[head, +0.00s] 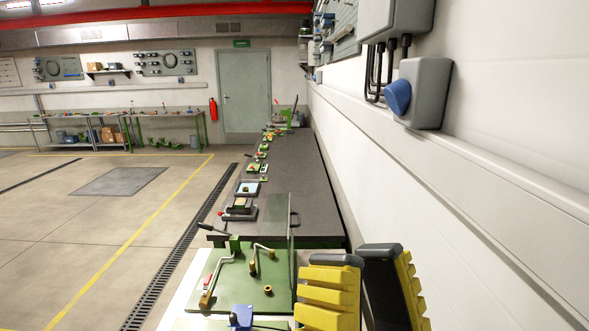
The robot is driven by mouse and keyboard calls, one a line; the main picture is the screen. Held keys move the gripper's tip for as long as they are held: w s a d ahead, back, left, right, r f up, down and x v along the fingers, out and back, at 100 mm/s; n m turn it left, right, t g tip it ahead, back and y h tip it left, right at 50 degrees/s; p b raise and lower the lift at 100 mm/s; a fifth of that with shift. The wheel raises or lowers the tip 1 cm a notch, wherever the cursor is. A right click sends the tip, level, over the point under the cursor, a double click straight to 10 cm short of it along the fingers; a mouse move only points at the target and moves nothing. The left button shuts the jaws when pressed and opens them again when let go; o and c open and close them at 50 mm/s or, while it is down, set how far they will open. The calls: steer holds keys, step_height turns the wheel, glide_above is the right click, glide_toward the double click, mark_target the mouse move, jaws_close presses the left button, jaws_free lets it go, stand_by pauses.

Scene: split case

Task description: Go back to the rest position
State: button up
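My gripper (361,283) is at the bottom right of the head view, beside the white wall. Its two fingers are black with yellow ribs and point upward.
A long dark bench (300,165) with several small fixtures runs away along the wall. A grey wall box (425,92) hangs above my gripper. The floor at left is open.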

steer(key=w+d+f+n+g+h, duration=0.3)
steer(key=f+g+h, duration=0.25)
steer(key=f, duration=0.25)
step_height(320, 180, up, 23)
steer(key=p, duration=2.4)
steer(key=shift+w+a+r+n+g, duration=0.15)
steer(key=shift+w+r+n+g, duration=0.05)
steer(key=shift+w+n+g, duration=0.2)
